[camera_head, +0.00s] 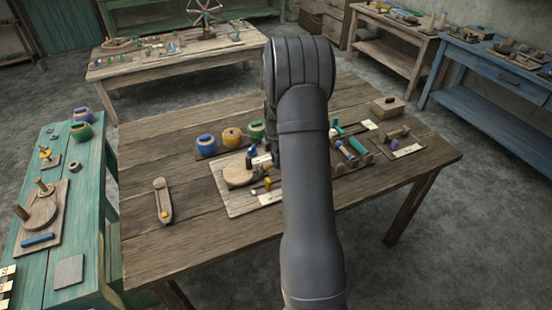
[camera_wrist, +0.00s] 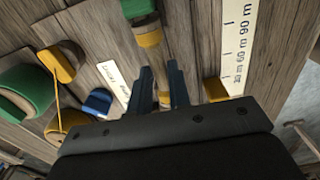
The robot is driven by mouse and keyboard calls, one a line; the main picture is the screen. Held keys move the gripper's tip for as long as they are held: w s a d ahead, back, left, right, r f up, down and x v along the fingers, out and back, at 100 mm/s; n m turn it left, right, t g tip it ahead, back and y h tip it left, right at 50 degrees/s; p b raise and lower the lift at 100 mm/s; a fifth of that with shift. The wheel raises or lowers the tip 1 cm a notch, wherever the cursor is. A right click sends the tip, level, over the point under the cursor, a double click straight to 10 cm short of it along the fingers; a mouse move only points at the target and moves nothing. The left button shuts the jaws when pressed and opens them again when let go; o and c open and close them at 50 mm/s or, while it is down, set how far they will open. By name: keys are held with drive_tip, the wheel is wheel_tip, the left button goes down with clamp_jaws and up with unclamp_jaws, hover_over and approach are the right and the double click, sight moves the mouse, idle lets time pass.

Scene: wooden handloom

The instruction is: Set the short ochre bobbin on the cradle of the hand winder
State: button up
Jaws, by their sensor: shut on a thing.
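In the wrist view my gripper (camera_wrist: 162,85) is nearly closed, its two dark fingers pinching a small ochre piece (camera_wrist: 165,98). It appears to be the short ochre bobbin, mostly hidden by the fingers and gripper body. In the head view my arm hides the gripper and the bobbin. The hand winder's pale board (camera_head: 232,201) lies on the table left of my arm, with a round wooden disc (camera_head: 240,175) on it. Just ahead of the fingers in the wrist view lies a wooden part with an ochre band (camera_wrist: 149,39). I cannot tell which part is the cradle.
A wooden shuttle (camera_head: 163,202) lies to the left. Bobbins on a rack (camera_head: 357,165) and a wooden box (camera_head: 388,107) lie right of my arm. The table's front left is clear.

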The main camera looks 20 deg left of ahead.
drive_tip(key=shift+f, duration=0.45)
idle(0.3)
drive_tip(key=o, duration=1.3)
drive_tip(key=shift+r, duration=3.5)
drive_tip(key=shift+f, duration=0.1)
wheel_tip(320, 180, down, 7)
drive_tip(key=shift+r, duration=0.2)
